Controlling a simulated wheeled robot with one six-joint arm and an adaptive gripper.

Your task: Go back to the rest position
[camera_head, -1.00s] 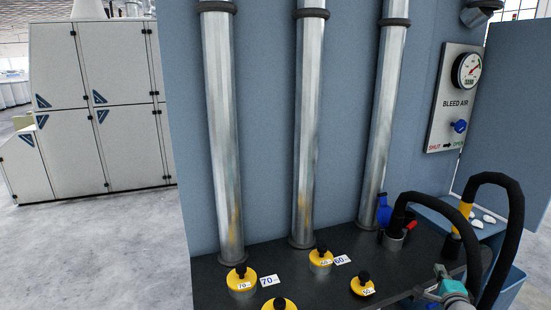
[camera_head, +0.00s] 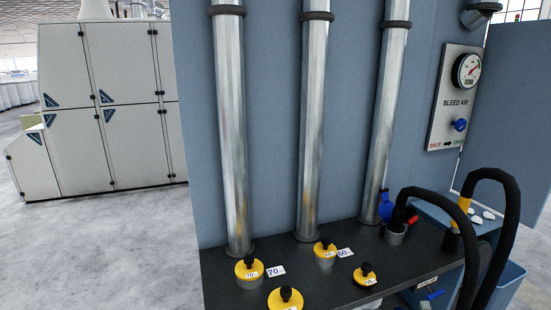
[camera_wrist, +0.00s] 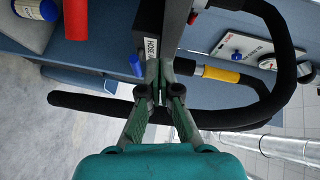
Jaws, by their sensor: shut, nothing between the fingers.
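My gripper (camera_wrist: 159,92) shows in the wrist view, with a teal body and dark green fingers. The fingertips are together with nothing between them. A black hose (camera_wrist: 110,108) passes beyond them, and a label reading HOSE (camera_wrist: 151,48) lies just past the tips. I cannot tell how far the fingertips are from either. In the head view the gripper's fingers are out of sight. No mark of a rest position shows.
A dark ledge (camera_head: 225,280) carries several yellow knobbed caps (camera_head: 248,269) below upright metal pipes (camera_head: 310,140). The black hose (camera_head: 511,225) arches at the right, near a blue bin (camera_head: 507,285). A bleed air panel (camera_head: 446,110) hangs above. Open floor (camera_head: 90,250) lies left.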

